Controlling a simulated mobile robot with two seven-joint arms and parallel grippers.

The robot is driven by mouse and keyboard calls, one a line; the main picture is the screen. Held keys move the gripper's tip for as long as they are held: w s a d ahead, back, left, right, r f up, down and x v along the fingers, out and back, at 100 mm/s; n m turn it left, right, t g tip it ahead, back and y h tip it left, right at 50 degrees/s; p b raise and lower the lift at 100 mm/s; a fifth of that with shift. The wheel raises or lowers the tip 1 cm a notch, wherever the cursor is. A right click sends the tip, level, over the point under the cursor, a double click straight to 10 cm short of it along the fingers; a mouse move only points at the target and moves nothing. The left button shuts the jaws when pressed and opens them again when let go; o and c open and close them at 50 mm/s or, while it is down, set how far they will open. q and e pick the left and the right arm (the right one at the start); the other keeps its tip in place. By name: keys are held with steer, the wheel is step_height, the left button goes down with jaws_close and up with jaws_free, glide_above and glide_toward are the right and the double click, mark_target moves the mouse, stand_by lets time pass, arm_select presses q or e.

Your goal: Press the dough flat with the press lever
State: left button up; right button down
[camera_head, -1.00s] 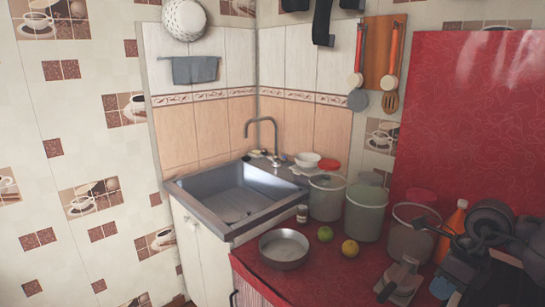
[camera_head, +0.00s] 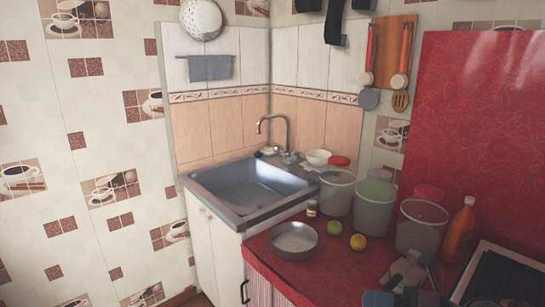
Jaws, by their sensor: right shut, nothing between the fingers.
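A grey metal device, which looks like the press (camera_head: 404,271), stands on the red counter at the bottom edge, partly cut off and partly covered by dark arm parts. My right gripper (camera_head: 405,297) is at the bottom edge in front of it, shut and empty, mostly out of frame. I cannot tell whether it touches the press. The lever is not clearly distinguishable. No dough can be made out. My left gripper is not in view.
On the red counter (camera_head: 335,272) are a metal pan (camera_head: 294,241), a green fruit (camera_head: 335,256), a yellow fruit (camera_head: 358,242), several lidded containers and an orange bottle (camera_head: 459,232). A dark, light-rimmed hob (camera_head: 500,277) lies right. The sink (camera_head: 250,188) is behind.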

steer(key=s+d+f+m+t+h, duration=0.2)
steer(key=d+f+m+t+h, duration=0.3)
steer(key=m+h, duration=0.7)
steer(key=s+d+f+m+t+h, duration=0.3)
steer(key=d+m+h, duration=0.3)
steer(key=m, duration=1.1)
steer(key=s+a+f+m+g+y, duration=0.1)
steer(key=s+f+m+g, duration=0.4)
steer(key=s, duration=0.5)
steer(key=s+f+m+g, duration=0.3)
steer(key=s+f+g, duration=0.4)
steer(key=s, duration=0.3)
steer(key=w+f+n+t+y, duration=0.1)
steer(key=w+f+t, duration=0.7)
steer(key=shift+a+f, duration=0.15)
steer(key=shift+a, duration=0.15)
